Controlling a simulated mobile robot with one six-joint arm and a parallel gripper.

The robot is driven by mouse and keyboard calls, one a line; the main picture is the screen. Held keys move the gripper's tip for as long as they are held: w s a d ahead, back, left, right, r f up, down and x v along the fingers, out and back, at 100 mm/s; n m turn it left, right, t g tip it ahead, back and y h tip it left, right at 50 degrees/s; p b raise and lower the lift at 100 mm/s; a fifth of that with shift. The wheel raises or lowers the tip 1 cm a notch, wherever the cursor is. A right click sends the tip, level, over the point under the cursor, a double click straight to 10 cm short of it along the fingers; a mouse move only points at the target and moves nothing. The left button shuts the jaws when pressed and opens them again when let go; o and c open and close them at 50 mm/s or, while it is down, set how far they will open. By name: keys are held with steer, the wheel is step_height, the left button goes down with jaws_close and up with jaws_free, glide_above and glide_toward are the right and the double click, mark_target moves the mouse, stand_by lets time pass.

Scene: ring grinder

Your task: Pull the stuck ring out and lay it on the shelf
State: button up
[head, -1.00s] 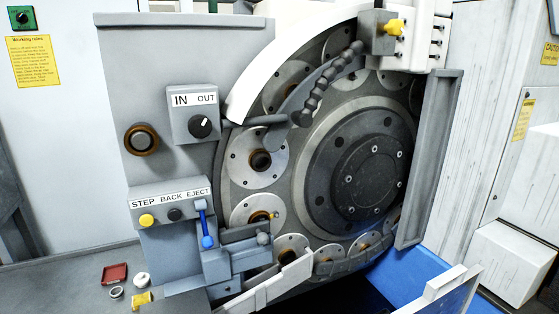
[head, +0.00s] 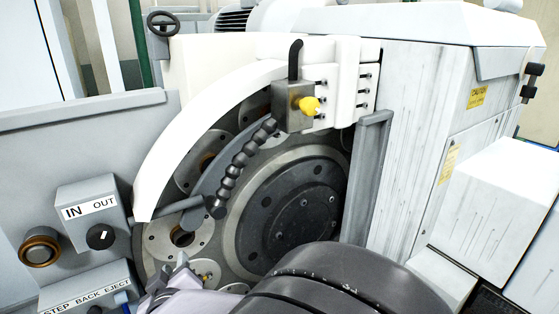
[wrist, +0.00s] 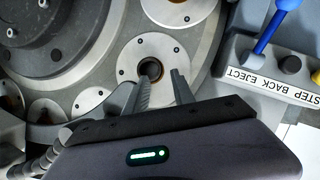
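My gripper (wrist: 158,80) is open in the wrist view, its two fingers apart with nothing between them. The fingertips are at the lower edge of a round grey disc (wrist: 178,52) with a dark centre hole. A brownish ring (wrist: 150,68) lines that hole; I cannot tell whether it is the stuck ring, or whether the fingers touch the disc. In the head view my gripper (head: 180,272) is at the lower left of the large wheel (head: 300,205), partly cut off by the frame. A small orange part (head: 206,277) shows beside it. The shelf is not identifiable in the current frames.
The IN/OUT switch box (head: 90,212) and the STEP BACK EJECT panel (head: 90,295) stand left. The panel's blue-handled lever (wrist: 270,30) is right in the wrist view.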

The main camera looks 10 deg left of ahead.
mark_target(179, 247)
steer(key=x, duration=0.7)
steer(key=shift+w, duration=0.25)
jaws_close()
steer(key=shift+r, duration=0.1)
stand_by(0.8)
steer(key=shift+s, duration=0.1)
steer(key=s+d+b, duration=0.2)
steer(key=s+d, duration=0.2)
steer(key=s, duration=0.1)
steer(key=shift+s+d, duration=0.35)
steer(key=shift+d, duration=0.05)
stand_by(1.3)
